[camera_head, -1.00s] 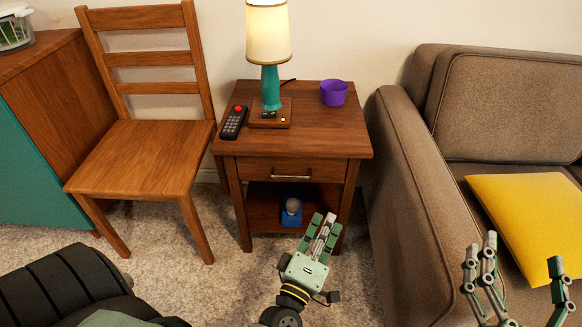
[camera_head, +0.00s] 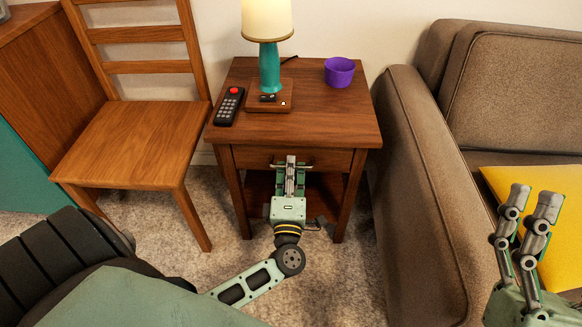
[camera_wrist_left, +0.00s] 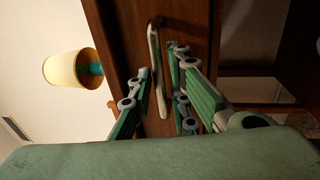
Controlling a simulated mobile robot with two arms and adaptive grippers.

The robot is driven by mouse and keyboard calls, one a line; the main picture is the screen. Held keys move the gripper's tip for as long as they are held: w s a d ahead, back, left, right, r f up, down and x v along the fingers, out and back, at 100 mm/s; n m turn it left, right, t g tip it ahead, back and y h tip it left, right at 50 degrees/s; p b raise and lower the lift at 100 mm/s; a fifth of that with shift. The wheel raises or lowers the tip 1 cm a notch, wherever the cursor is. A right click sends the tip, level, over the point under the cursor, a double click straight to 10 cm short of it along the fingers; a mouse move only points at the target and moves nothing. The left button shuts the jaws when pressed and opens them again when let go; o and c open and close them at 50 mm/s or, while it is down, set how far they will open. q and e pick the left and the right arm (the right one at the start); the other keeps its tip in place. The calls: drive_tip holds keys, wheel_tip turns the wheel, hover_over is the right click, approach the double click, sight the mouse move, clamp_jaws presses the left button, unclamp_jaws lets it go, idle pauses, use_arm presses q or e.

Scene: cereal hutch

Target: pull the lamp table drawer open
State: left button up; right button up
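The lamp table (camera_head: 330,115) is dark wood. Its drawer (camera_head: 332,159) sits flush in the front, closed. The metal drawer handle (camera_head: 306,166) is partly covered by my left gripper (camera_head: 291,165) in the head view. In the left wrist view the handle (camera_wrist_left: 156,70) lies between the two sides of my left gripper (camera_wrist_left: 163,85), with gaps showing, so the gripper is open around it. I cannot tell whether any finger touches it. My right gripper (camera_head: 528,205) is empty, fingers apart and pointing up, in front of the sofa.
A teal lamp (camera_head: 269,68), a remote (camera_head: 229,106) and a purple bowl (camera_head: 339,71) stand on the tabletop. A wooden chair (camera_head: 135,140) is to the left. The sofa (camera_head: 420,170) with a yellow cushion (camera_head: 497,180) closely borders the right side.

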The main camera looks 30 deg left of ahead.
use_arm(q)
drive_tip(key=shift+w+a, duration=0.15)
drive_tip(key=shift+w, duration=0.1)
clamp_jaws()
idle(0.3)
